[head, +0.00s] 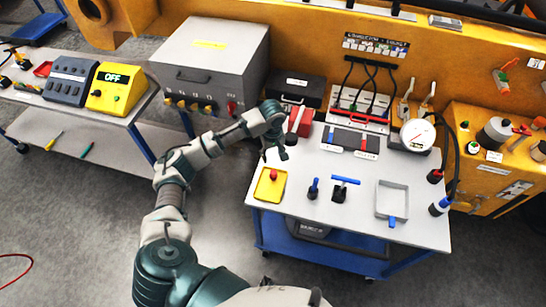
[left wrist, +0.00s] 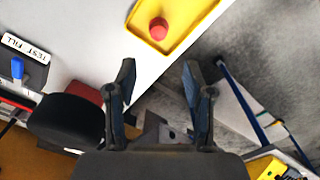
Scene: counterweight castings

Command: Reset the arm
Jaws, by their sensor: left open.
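My left arm (head: 205,150) rises from the bottom of the head view, bends at the elbow and reaches right to the left edge of the white worktable (head: 330,220). My left gripper (head: 274,156) points down at that edge, open and empty. It lies just behind the yellow tray (head: 262,192), which holds a red-topped piece (head: 273,175). In the left wrist view the open fingers (left wrist: 159,75) straddle the table edge with nothing between them. The tray (left wrist: 187,22) is beyond the fingertips, apart from them. My right gripper is not in view.
A grey metal box (head: 215,65) stands behind the forearm. A red block (head: 300,121) is close beside the wrist.

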